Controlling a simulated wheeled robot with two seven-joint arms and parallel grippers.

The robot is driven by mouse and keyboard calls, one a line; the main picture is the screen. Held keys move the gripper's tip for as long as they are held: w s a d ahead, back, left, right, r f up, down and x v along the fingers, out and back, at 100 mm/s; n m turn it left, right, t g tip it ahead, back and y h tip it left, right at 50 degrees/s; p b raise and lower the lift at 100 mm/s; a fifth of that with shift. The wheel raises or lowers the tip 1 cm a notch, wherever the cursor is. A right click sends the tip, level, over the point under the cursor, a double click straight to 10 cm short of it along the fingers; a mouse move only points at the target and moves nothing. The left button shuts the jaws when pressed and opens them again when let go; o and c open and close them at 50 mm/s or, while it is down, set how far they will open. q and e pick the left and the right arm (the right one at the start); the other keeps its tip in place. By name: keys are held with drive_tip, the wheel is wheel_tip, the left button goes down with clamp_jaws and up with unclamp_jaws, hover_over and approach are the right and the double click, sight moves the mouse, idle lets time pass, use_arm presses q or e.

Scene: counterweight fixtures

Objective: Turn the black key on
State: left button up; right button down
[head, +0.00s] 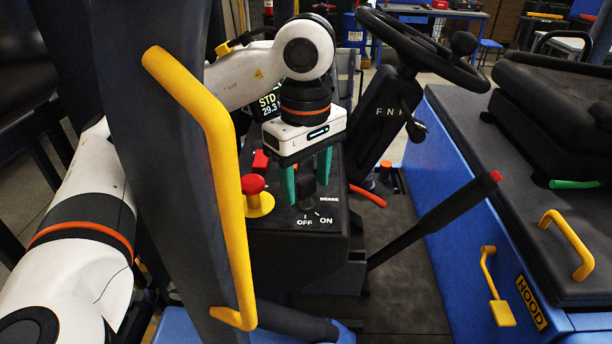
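The black key (307,188) stands on the dark control panel (275,228), above the printed words OFF and ON. It looks upright, but its exact angle is hard to tell, dark on dark. My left gripper (306,190) points down at the panel, with its two green fingers apart on either side of the key. The fingers appear open, with gaps to the key; I cannot see any contact. The white gripper body hides the panel behind the key. My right gripper is not in view.
A red mushroom button (253,184) on a yellow base stands left of the key. A yellow grab rail (222,170) on a dark post crosses in front of my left arm. A black lever (440,215) with a red tip and a steering wheel (420,45) are to the right.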

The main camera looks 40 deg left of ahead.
sight(306, 179)
use_arm(q)
wheel_tip(306, 179, up, 12)
drive_tip(key=p, duration=0.2)
drive_tip(key=shift+p, duration=0.4)
drive_tip(key=shift+f, duration=0.1)
idle(0.4)
